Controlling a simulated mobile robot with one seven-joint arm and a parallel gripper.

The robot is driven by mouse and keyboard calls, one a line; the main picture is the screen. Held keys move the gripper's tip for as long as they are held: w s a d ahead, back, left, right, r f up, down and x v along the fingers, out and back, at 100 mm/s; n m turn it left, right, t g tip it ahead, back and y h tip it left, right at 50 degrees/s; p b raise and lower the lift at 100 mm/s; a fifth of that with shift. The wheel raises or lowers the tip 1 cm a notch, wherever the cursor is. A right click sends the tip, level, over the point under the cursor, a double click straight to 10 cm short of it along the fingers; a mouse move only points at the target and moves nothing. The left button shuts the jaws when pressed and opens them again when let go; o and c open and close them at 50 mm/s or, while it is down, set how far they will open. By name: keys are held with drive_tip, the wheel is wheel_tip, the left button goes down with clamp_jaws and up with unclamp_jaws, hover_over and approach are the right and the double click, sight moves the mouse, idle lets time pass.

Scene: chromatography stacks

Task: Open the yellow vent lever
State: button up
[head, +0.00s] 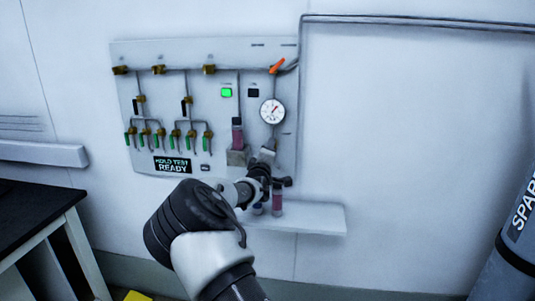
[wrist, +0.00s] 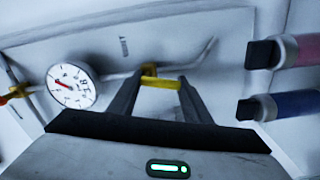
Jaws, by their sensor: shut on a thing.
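The yellow vent lever (wrist: 160,83) shows in the wrist view as a short yellow bar between my two dark fingers. My gripper (wrist: 158,75) is shut on it, with a finger on each side. A thin metal pipe runs behind the fingertips beside the lever. In the head view my gripper (head: 267,157) is at the lower right of the wall panel (head: 220,60), below the round gauge (head: 272,111). The lever is hidden there behind my gripper and wrist. The gauge also shows in the wrist view (wrist: 72,86), left of my fingers.
A shelf (head: 315,217) below the panel holds a pink-capped-dark vial (head: 277,204) and a blue one (head: 258,209), close to my wrist. An orange lever (head: 277,66) is above the gauge. A panel display (head: 172,165) reads "HOLD TEST READY".

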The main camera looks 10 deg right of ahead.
drive_tip(key=shift+d+f+n+b, duration=0.15)
drive_tip(key=shift+n+b, duration=0.1)
drive_tip(key=shift+n, duration=0.5)
drive_tip(key=shift+d+n+b, duration=0.1)
drive_tip(key=shift+n+b, duration=0.15)
drive_tip(key=shift+n, duration=0.5)
drive_tip(key=shift+s, duration=0.1)
drive_tip(key=o, duration=1.1)
drive_tip(key=shift+c, duration=0.2)
drive_tip(key=p+v, duration=0.1)
drive_tip(key=v, duration=1.6)
drive_tip(key=shift+s+p, duration=0.2)
drive_tip(key=shift+p, duration=0.2)
